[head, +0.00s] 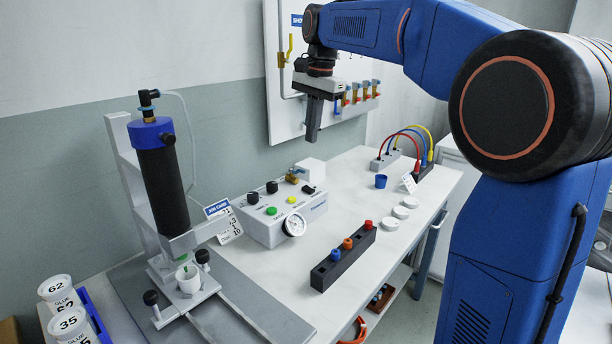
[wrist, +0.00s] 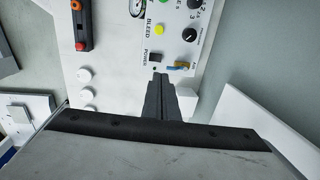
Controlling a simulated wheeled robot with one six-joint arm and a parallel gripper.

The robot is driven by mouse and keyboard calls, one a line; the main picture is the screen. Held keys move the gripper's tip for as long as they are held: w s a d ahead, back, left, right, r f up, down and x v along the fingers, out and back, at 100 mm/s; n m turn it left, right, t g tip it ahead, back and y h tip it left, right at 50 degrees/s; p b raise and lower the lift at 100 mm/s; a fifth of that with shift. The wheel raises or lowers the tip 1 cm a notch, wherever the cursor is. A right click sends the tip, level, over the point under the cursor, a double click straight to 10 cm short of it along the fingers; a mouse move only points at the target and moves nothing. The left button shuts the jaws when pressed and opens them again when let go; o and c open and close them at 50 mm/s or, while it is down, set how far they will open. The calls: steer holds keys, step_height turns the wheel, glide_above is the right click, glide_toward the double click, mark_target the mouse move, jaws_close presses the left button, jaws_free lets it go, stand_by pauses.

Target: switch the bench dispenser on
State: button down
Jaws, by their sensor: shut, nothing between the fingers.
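The bench dispenser (head: 270,226) is a white box with black knobs, a green and a yellow button and a round gauge (head: 294,224), on the bench left of centre. Its black power switch (head: 308,189) sits at the right end of its top. In the wrist view the switch (wrist: 155,57) lies beside the word POWER, just beyond my fingertips; its on or off position is too small to tell. My gripper (head: 312,137) is shut and empty, pointing down above the dispenser's right end and apart from it. Its dark fingers also show in the wrist view (wrist: 160,78).
A brass fitting (wrist: 181,66) is near the switch. A dark syringe (head: 163,180) with a blue cap stands on a fixture at left. A black block with coloured caps (head: 342,262) and white discs (head: 390,223) are in front. A wall panel (head: 290,110) with valves is behind.

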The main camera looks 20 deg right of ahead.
mark_target(305, 187)
steer(key=f, duration=0.4)
steer(key=w+f, duration=0.1)
steer(key=f, duration=0.4)
steer(key=a+f, duration=0.1)
steer(key=f, duration=0.4)
steer(key=shift+w, duration=0.3)
steer(key=shift+w+a+f+g, duration=0.2)
steer(key=shift+f+g, duration=0.05)
steer(key=shift+g, duration=0.25)
steer(key=shift+s+d, duration=0.1)
steer(key=shift+s, duration=0.05)
steer(key=shift+s+d, duration=0.45)
steer(key=shift+s, duration=0.2)
step_height(305, 187, up, 18)
steer(key=shift+s+d+f, duration=0.15)
steer(key=shift+s+d, duration=0.1)
steer(key=shift+s, duration=0.15)
